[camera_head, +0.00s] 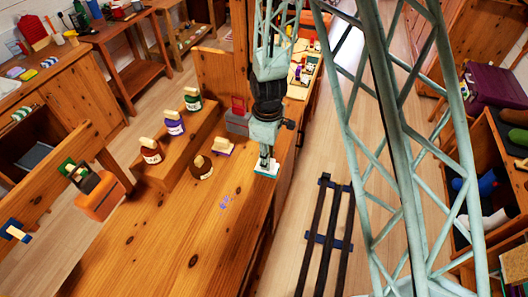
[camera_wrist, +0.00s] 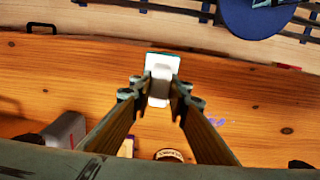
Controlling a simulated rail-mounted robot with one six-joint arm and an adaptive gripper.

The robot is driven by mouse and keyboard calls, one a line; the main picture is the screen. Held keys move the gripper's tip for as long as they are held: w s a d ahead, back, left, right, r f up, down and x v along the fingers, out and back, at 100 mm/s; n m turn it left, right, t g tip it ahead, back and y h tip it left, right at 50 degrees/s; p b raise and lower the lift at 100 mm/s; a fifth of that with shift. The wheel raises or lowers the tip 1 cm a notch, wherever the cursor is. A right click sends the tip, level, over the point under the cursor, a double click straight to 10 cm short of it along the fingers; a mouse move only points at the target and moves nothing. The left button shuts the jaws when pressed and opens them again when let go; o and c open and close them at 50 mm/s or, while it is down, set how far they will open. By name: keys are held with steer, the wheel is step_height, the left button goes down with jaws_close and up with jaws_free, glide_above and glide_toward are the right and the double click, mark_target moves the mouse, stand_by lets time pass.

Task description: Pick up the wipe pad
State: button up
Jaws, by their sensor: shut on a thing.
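The wipe pad (camera_head: 267,169) is a small white block with a teal edge, at the right edge of the wooden worktop (camera_head: 150,240) in the head view. My gripper (camera_head: 266,157) is directly above it, pointing down. In the wrist view my gripper (camera_wrist: 162,91) is shut on the white part of the wipe pad (camera_wrist: 162,63), between the two fingertips. The teal edge shows at its far end. I cannot tell whether the pad touches the worktop.
A purple-based block (camera_head: 223,148) with a pale top and a dark round bottle (camera_head: 202,168) stand left of my gripper. Several bottles line a wooden step (camera_head: 185,145). A grey box (camera_head: 238,122) stands behind. Purple marks (camera_head: 227,202) lie on the worktop; its front is clear.

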steer(key=shift+s+d+r, duration=0.1)
steer(key=shift+s+d, duration=0.1)
steer(key=shift+s, duration=0.9)
steer(key=shift+s+d+r, duration=0.1)
steer(key=shift+s+d, duration=0.1)
steer(key=shift+s, duration=0.9)
steer(key=o, duration=0.4)
steer(key=shift+c, duration=1.3)
steer(key=shift+a, duration=0.15)
